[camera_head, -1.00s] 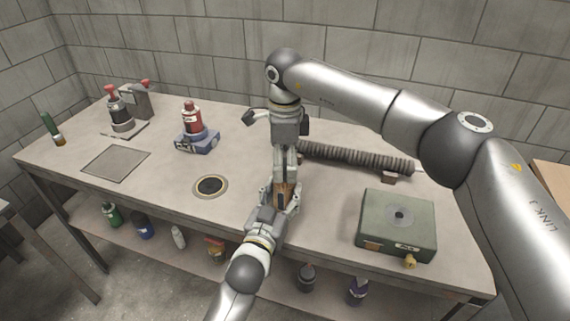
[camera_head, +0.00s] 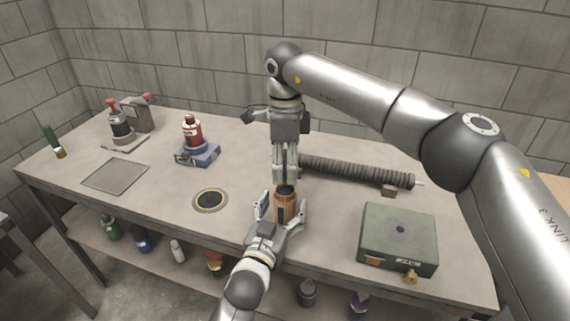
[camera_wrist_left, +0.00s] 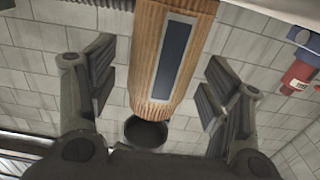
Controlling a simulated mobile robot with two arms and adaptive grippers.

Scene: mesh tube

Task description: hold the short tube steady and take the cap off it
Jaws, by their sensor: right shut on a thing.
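The short tube (camera_head: 286,209) is brown and ribbed with a dark panel, upright near the table's front edge. In the left wrist view the tube (camera_wrist_left: 168,62) runs between my left gripper's spread fingers, which show clear space on both sides. My left gripper (camera_head: 282,208) is open around it. A dark round cap (camera_wrist_left: 147,131) shows at the tube's end in that view; I cannot tell whether a gap parts them. My right gripper (camera_head: 285,180) points down from above, shut on the dark cap (camera_head: 286,190) at the tube's top. Its fingertips partly hide the cap.
A long ribbed hose (camera_head: 355,170) lies behind, to the right. A green box (camera_head: 398,235) stands at the front right. A dark disc (camera_head: 210,200) and a flat plate (camera_head: 115,176) lie to the left. A red bottle (camera_head: 193,130) stands on a blue base.

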